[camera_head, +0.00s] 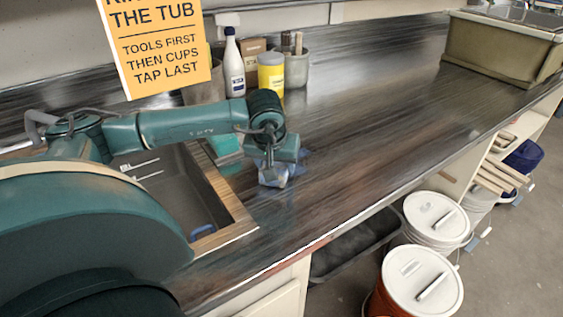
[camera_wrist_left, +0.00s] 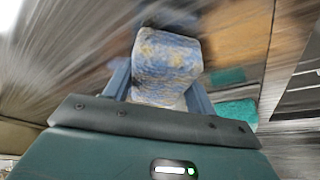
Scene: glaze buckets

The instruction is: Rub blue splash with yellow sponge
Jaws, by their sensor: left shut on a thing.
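My left gripper (camera_head: 272,178) points down at the dark counter, just right of the sink. It is shut on the sponge (camera_wrist_left: 166,62), a block mottled pale yellow and blue, held between the two fingers in the left wrist view. In the head view only a small bluish-grey part of the sponge shows, low at the fingertips. The blue splash (camera_head: 298,164) shows as a blue patch on the counter beside and behind the gripper, partly hidden by it. Whether the sponge touches the counter is hard to tell. My right gripper is not in view.
The wood-edged sink (camera_head: 236,207) lies left of the gripper, with a teal item (camera_head: 226,146) at its back edge. A white bottle (camera_head: 234,65), yellow can (camera_head: 271,72) and grey pot (camera_head: 297,68) stand behind. An olive bin (camera_head: 500,48) stands far right. The counter between is clear.

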